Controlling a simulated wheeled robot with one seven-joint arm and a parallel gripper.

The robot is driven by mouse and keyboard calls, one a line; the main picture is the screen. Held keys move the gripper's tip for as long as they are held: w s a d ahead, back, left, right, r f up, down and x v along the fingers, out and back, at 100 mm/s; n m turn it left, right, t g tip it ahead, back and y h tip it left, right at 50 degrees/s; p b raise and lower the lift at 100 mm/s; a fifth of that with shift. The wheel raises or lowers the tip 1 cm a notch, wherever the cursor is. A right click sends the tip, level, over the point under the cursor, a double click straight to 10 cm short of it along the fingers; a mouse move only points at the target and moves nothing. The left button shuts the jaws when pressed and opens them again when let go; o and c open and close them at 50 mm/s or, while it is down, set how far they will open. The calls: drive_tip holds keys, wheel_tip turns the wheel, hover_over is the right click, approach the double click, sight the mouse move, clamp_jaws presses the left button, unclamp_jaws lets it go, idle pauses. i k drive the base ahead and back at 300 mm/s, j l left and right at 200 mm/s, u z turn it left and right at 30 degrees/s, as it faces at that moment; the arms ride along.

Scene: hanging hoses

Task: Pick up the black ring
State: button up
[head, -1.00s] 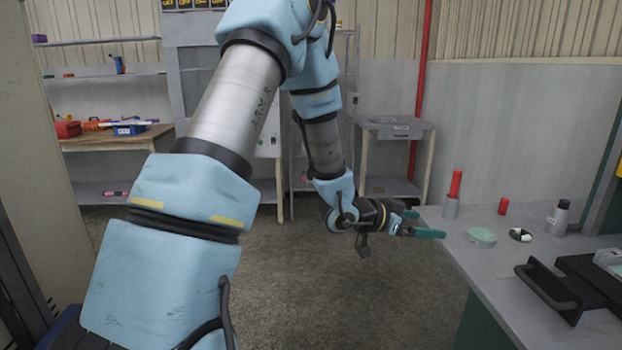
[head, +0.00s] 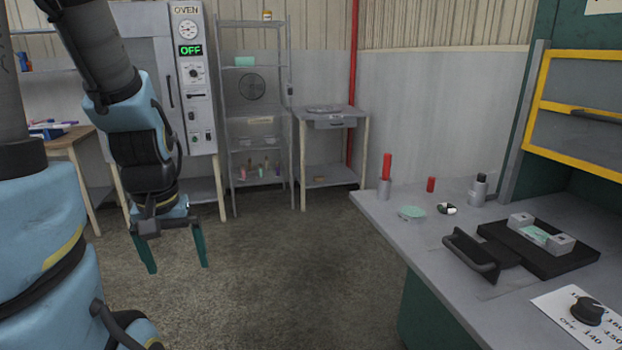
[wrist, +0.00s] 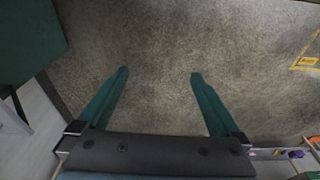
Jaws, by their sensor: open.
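I cannot make out a black ring for sure. A small black-and-white item (head: 447,209) lies on the grey bench at the right of the head view, too small to tell its shape. My gripper (head: 178,268) is open and empty, pointing down over the floor at the left, well apart from the bench. In the wrist view its two green fingers (wrist: 160,73) are spread with only bare floor between them.
The grey bench (head: 400,235) holds a red cylinder in a grey holder (head: 384,190), another red cylinder (head: 431,184), a pale green dish (head: 411,213), a dark-topped bottle (head: 478,189) and a black press plate (head: 560,258). Shelves (head: 257,110) stand behind. The floor between is clear.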

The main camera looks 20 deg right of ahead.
sight(448, 209)
drive_tip(key=i+z, duration=0.1)
drive_tip(key=z, duration=0.8)
drive_tip(key=i+j+z, duration=0.15)
drive_tip(key=z, duration=0.25)
drive_tip(key=i+j+z, duration=0.55)
drive_tip(key=z, duration=0.2)
drive_tip(key=i+j, duration=0.5)
drive_tip(key=i+j+z, duration=0.1)
drive_tip(key=i+j, duration=0.4)
drive_tip(key=j, duration=0.1)
